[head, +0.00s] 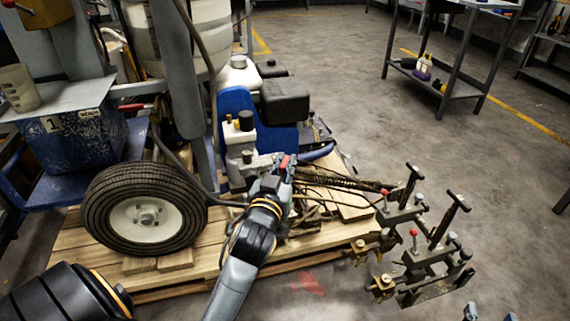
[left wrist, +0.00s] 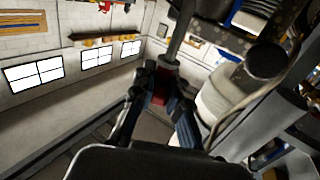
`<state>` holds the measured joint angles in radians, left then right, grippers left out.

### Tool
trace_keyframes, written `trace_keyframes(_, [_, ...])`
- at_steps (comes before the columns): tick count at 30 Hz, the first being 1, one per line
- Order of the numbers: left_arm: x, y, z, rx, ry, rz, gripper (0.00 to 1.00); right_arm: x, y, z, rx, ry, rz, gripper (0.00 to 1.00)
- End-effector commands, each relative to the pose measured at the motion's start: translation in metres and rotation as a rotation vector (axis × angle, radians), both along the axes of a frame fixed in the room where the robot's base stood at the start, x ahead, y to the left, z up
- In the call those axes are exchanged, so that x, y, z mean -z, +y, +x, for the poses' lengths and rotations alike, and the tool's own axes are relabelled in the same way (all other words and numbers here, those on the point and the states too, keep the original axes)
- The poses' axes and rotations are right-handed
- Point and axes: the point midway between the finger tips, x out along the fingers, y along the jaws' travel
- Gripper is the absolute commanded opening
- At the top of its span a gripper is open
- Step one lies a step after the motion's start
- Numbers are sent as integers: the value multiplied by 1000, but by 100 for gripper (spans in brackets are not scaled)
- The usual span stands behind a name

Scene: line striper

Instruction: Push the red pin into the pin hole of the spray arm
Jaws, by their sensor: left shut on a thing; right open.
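My left gripper (head: 281,166) is beside the engine and pump unit, shut on a small red piece. In the left wrist view the red piece (left wrist: 160,92) sits between the two fingers (left wrist: 157,100), with a grey rod right by it; I cannot tell what it belongs to. The spray arm (head: 425,255) is at the right, with black T-handles and brass-coloured nozzles. Two red-knobbed pins stand on it, one at the back (head: 384,192) and one in front (head: 413,233). The pin hole cannot be made out. My right gripper's fingertips (head: 490,314) show apart at the bottom edge, empty.
The striper's wheel (head: 146,211) and engine (head: 284,101) stand on a wooden pallet (head: 190,275). Hoses and a spring lie between the engine and spray arm. A metal workbench (head: 450,82) is behind.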

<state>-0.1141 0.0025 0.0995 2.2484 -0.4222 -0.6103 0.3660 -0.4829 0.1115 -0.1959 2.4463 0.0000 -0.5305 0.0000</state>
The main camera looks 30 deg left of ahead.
Motion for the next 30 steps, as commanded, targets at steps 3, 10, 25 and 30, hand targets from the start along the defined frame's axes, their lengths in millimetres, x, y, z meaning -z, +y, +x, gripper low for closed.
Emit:
trace_keyframes(3, [4,0,0,0,-1,0,0,-11,3,3,-4,-64,16,52])
trace_keyframes(10, [9,0,0,0,-1,0,0,-34,7,5,-13,-188,48,52])
trace_keyframes(25, [15,0,0,0,-1,0,0,-68,10,2,-23,-369,96,52])
trace_keyframes(30, [15,0,0,0,-1,0,0,-69,11,2,-23,-377,98,52])
